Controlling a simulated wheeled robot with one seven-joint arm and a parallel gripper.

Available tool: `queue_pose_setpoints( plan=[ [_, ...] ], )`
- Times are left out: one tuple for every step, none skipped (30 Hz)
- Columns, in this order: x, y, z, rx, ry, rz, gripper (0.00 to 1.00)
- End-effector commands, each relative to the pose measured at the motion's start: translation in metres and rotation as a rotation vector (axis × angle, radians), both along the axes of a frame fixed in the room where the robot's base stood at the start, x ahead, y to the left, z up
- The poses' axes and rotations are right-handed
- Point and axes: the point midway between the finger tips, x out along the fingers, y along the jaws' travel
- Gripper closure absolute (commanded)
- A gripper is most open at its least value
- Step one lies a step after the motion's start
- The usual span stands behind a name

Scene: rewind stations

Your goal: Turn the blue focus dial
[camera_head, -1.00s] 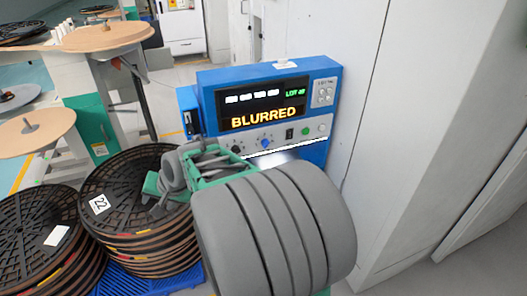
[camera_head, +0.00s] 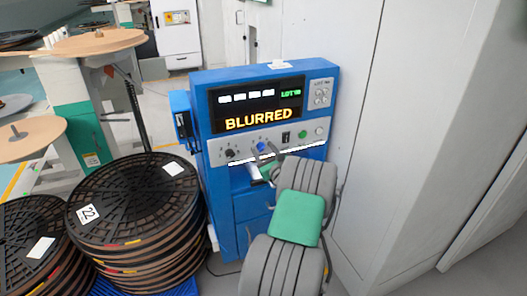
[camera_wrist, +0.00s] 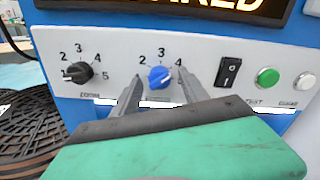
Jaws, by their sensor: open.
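The blue focus dial (camera_wrist: 160,77) sits on the grey strip of the blue machine (camera_head: 227,215), with 2, 3 and 4 readable around it. Gaps show between the dial and the fingers; I cannot tell how far the tips stand from the panel. The display (camera_head: 258,106) above reads "BLURRED" in orange.
A black numbered dial (camera_wrist: 79,73) is left of the blue one. A black rocker switch (camera_wrist: 228,72), a green button (camera_wrist: 267,77) and a white button (camera_wrist: 305,81) are to the right. Stacked black reels (camera_head: 130,205) stand left; a white cabinet (camera_head: 405,130) stands close right.

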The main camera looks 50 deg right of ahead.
Motion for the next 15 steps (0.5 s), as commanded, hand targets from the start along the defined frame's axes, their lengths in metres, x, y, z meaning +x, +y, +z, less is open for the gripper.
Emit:
queue_pose_setpoints(
  plan=[
    [0.0028,-0.0013,-0.0007,0.0,0.001,0.0,0.48],
    [0.0036,-0.0019,-0.0007,0.001,0.0,0.0,0.48],
    [0.0043,-0.0024,-0.0006,0.001,0.0,0.0,0.48],
    [0.0044,-0.0025,-0.0004,0.001,0.0,0.0,0.48],
    [0.0044,-0.0025,-0.0003,0.001,0.0,0.0,0.48],
    [0.0044,-0.0025,-0.0003,0.001,0.0,0.0,0.48],
    [0.0043,-0.0024,-0.0003,0.001,0.0,0.0,0.48],
    [0.0043,-0.0023,-0.0004,0.0,0.001,0.0,0.48],
    [0.0043,-0.0023,-0.0004,0.0,0.001,0.0,0.5],
    [0.0042,-0.0023,-0.0004,0.0,0.001,0.0,0.52],
    [0.0042,-0.0023,-0.0004,0.0,0.001,0.0,0.55],
    [0.0042,-0.0023,-0.0004,0.0,0.001,0.0,0.58],
    [0.0042,-0.0023,-0.0003,0.0,0.001,0.0,0.6],
    [0.0042,-0.0023,-0.0004,0.0,0.001,0.0,0.63],
    [0.0042,-0.0022,-0.0003,0.0,0.001,0.0,0.66]
  ],
)
